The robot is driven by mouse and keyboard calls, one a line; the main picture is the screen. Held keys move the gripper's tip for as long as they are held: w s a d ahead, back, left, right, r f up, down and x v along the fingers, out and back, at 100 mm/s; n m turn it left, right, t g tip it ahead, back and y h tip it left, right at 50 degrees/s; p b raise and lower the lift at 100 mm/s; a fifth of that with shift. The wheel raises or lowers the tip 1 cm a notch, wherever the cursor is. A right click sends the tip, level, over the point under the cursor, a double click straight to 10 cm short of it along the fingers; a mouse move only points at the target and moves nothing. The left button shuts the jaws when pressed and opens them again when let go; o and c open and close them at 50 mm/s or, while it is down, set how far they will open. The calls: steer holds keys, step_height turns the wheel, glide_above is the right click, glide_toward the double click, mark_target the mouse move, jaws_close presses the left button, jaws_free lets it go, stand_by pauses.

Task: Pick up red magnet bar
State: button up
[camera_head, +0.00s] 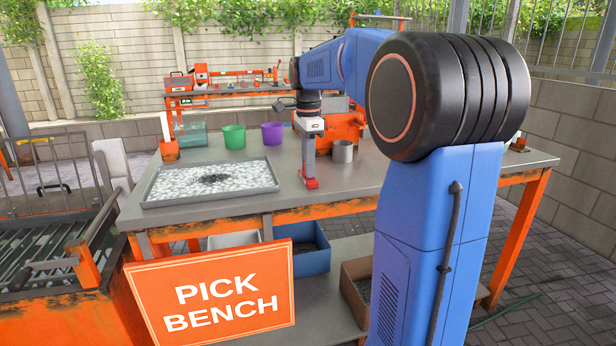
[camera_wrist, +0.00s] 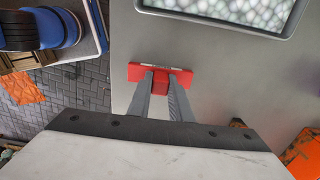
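The red magnet bar (camera_wrist: 136,72) is a short bar with a raised red block in its middle, and a pale stripe shows along its far edge. In the head view the red magnet bar (camera_head: 310,183) is at the grey bench top, near the front edge and right of the tray. My gripper (camera_wrist: 161,82) points down with one finger on each side of the raised block, which fills the gap between the fingers. My gripper (camera_head: 308,172) also shows in the head view, low over the bench. I cannot tell any clearance under the bar.
A grey tray (camera_head: 150,202) of pale pebbles with a dark patch lies left on the bench. A green cup (camera_head: 234,138), a purple cup (camera_head: 272,134) and a metal cup (camera_head: 343,152) stand behind. A "PICK BENCH" sign (camera_head: 212,297) hangs in front. Bench top around the bar is clear.

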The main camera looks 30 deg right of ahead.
jaws_close()
steer(key=shift+r, duration=0.1)
step_height(320, 180, up, 10)
steer(key=shift+f, duration=0.1)
steer(key=shift+o, duration=0.8)
jaws_free()
steer(key=shift+c, duration=1.3)
